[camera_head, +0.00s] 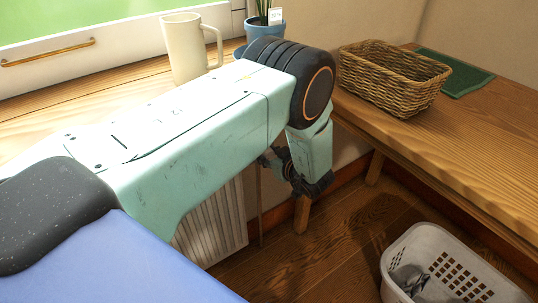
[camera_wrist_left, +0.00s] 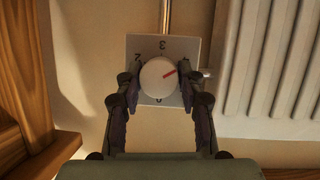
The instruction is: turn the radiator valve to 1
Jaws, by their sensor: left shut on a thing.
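The radiator valve's round white knob (camera_wrist_left: 158,75) shows in the left wrist view, in front of a square pale dial plate (camera_wrist_left: 182,46). A 3 shows at the top of the plate, a 2 at upper left and a 0 at the bottom; I cannot see the 1. My left gripper (camera_wrist_left: 159,72) is shut on the knob, one finger on each side. In the head view my left gripper (camera_head: 300,182) hangs low beside the white radiator (camera_head: 215,225), and the knob is hidden. My right gripper is not in view.
A cream mug (camera_head: 183,48) and a potted plant (camera_head: 265,27) stand on the sill behind my arm. A wicker basket (camera_head: 395,80) and a green cloth (camera_head: 460,75) lie on the wooden bench at right. A white laundry basket (camera_head: 440,265) stands on the floor.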

